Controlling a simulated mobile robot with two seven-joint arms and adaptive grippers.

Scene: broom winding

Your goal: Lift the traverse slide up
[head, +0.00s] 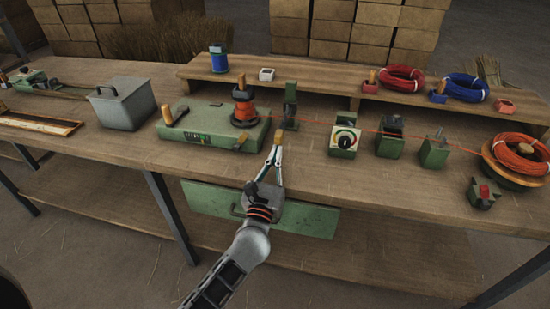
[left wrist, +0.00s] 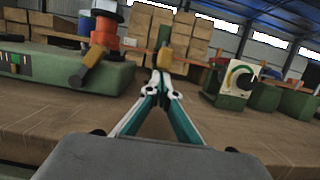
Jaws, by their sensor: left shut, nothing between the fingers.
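The traverse slide looks to be the narrow green upright (head: 290,103) at the middle of the bench, just right of the green winder base (head: 205,143). A wooden knob (head: 281,134) sits low at its front. In the left wrist view the upright (left wrist: 165,36) and knob (left wrist: 166,59) stand straight ahead. My left gripper (head: 277,155) points at the knob from the bench's front side, its fingers shut and empty. In the left wrist view its fingertips (left wrist: 161,80) show just below the knob; I cannot tell whether they touch it. My right gripper is not in view.
An orange wire spool (head: 244,106) stands on the winder base, whose wooden-handled lever (head: 238,140) is near my fingers. A dial box (head: 344,140) and green blocks stand to the right. A red wire runs from the spool to a coil (head: 518,158). The front bench top is clear.

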